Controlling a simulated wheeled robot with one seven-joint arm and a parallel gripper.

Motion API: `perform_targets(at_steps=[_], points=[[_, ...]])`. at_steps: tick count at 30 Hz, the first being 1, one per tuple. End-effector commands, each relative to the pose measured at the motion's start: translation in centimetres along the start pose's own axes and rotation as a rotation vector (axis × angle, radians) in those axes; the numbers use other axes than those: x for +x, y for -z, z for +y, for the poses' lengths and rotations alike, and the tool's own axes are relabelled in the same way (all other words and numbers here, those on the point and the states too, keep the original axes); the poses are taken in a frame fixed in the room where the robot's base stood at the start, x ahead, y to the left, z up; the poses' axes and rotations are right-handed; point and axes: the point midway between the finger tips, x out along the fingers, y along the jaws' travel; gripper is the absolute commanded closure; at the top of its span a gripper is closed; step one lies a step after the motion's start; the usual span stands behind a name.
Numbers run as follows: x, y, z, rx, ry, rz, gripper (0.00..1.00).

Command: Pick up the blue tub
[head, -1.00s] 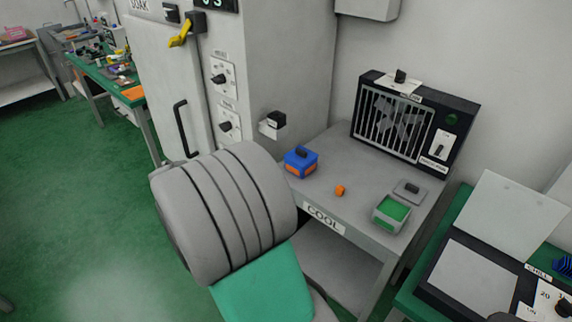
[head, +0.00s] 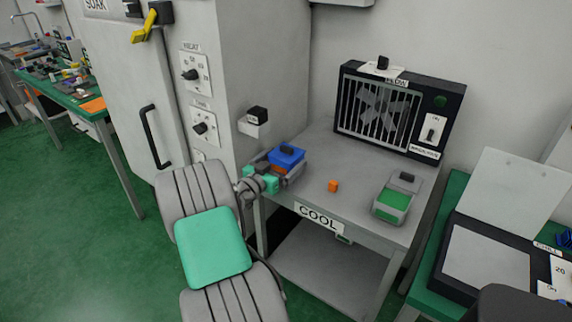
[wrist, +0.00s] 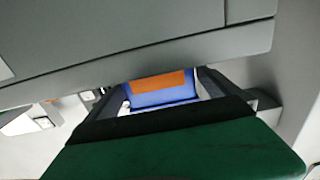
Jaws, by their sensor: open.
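The tub's lower front is partly hidden by my gripper in the head view. I cannot tell whether the fingers touch it.
A black fan unit (head: 398,112) stands behind. A tall grey cabinet (head: 235,70) with a projecting knob box (head: 254,122) is close on the left.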

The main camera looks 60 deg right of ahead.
Motion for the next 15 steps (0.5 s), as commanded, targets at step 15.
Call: perform_targets(at_steps=[15], points=[[5.0,-0.1,0.0,-0.001,-0.002,-0.001,0.00]])
